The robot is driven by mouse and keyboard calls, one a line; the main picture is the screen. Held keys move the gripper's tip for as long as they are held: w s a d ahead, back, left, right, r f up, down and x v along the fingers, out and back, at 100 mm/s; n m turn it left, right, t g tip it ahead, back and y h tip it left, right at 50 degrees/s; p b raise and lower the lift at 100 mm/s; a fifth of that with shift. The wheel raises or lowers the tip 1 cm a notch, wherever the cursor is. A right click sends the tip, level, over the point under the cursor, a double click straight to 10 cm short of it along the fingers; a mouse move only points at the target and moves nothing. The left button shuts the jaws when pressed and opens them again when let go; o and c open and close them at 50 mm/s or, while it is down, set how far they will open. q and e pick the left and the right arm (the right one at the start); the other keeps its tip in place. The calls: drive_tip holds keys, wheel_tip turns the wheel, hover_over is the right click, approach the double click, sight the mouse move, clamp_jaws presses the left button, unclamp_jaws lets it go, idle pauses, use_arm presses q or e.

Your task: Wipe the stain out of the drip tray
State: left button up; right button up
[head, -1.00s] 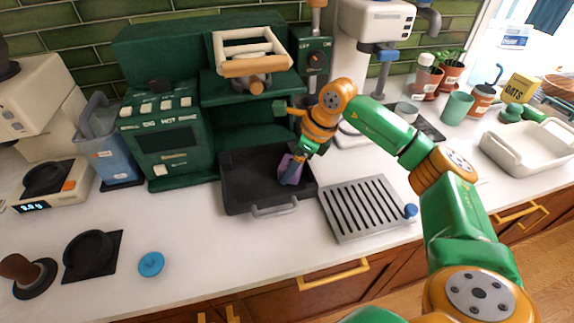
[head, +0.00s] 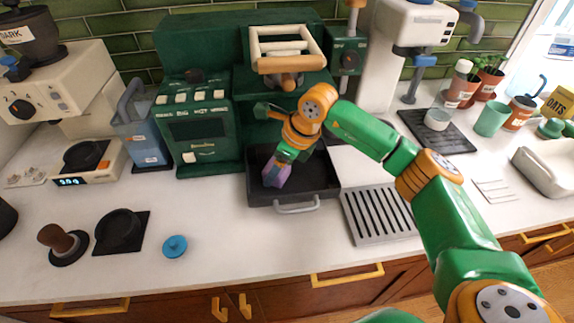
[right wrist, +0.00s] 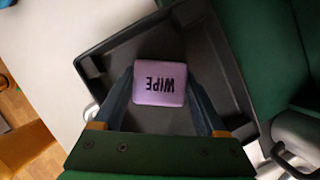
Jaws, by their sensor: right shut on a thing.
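The black drip tray (head: 322,180) sits on the counter in front of the green coffee machine, and its floor and walls fill much of the right wrist view (right wrist: 225,60). My right gripper (head: 280,165) reaches down into it. It is shut on a purple wipe pad (head: 277,176) marked "WIPE", seen between the fingers in the right wrist view (right wrist: 160,84). The pad is low in the left part of the tray; I cannot tell if it touches the floor. I see no stain on the bare tray floor; the floor under the pad is hidden. My left gripper is out of view.
The green machine (head: 200,120) and its portafilter (head: 288,62) stand behind and above the tray. A slatted metal grate (head: 380,213) lies right of the tray. A blue disc (head: 174,246) and a tamper (head: 62,243) lie at the left. The front counter is mostly clear.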

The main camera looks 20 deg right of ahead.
drive_tip(key=shift+w+a, duration=0.15)
drive_tip(key=shift+a, duration=0.55)
drive_tip(key=shift+w+a, duration=0.1)
drive_tip(key=shift+a, duration=0.55)
drive_tip(key=r+p, duration=0.4)
drive_tip(key=r, duration=0.1)
drive_tip(key=shift+w+r, duration=0.2)
drive_tip(key=shift+r, duration=0.35)
drive_tip(key=shift+s+a, duration=0.1)
drive_tip(key=shift+f, duration=0.1)
